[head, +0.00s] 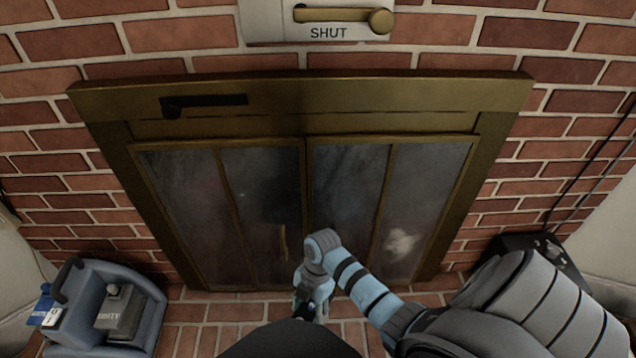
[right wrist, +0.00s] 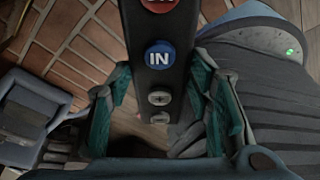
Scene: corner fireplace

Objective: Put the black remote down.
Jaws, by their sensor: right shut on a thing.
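The black remote (right wrist: 160,77) stands lengthwise between the fingers of my right gripper (right wrist: 163,105) in the right wrist view. It shows a blue IN button, part of a red button above it, and grey plus and minus buttons below. The teal finger pads are closed on its two sides. In the head view my right gripper (head: 313,287) is low in front of the fireplace doors, above the brick floor. My left gripper is not in view.
Brass-framed glass fireplace doors (head: 345,195) stand ahead, under a lever plate marked SHUT (head: 330,32). A blue-grey caddy (head: 150,310) with small items sits at the lower left. A black box (head: 515,242) stands at the right. Brick floor (head: 235,312) shows bare between caddy and gripper.

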